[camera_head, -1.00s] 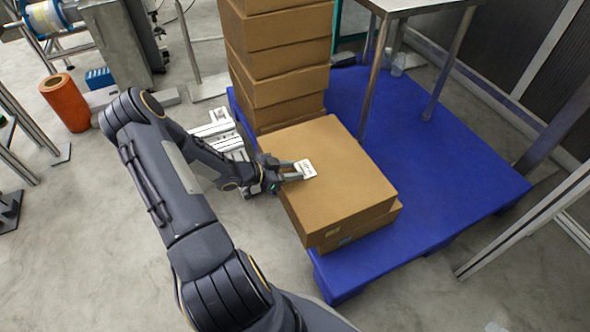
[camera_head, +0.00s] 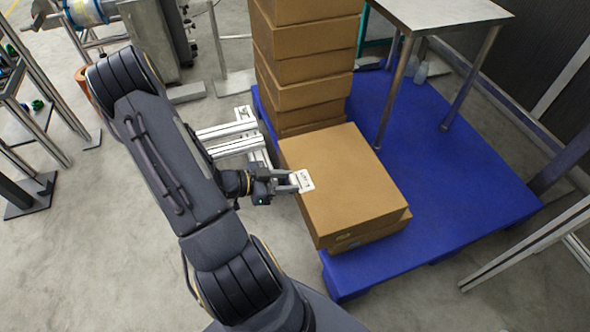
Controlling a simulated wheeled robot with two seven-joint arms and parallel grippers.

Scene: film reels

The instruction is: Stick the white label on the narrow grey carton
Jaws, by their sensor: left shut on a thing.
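My left gripper (camera_head: 297,182) is shut on the white label (camera_head: 304,180), a small card with dark print. It holds the label at the left edge of the front brown carton's top (camera_head: 345,180). I cannot tell whether the label touches the carton or hovers above it. That carton is wide and flat, and lies on another box. No narrow grey carton shows; all the cartons in view are brown. My right gripper is not in view.
A tall stack of brown cartons (camera_head: 303,85) stands behind the front carton on a blue pallet (camera_head: 455,185). A metal table (camera_head: 435,14) stands at the back right. A metal profile frame (camera_head: 232,135) lies left of the carton.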

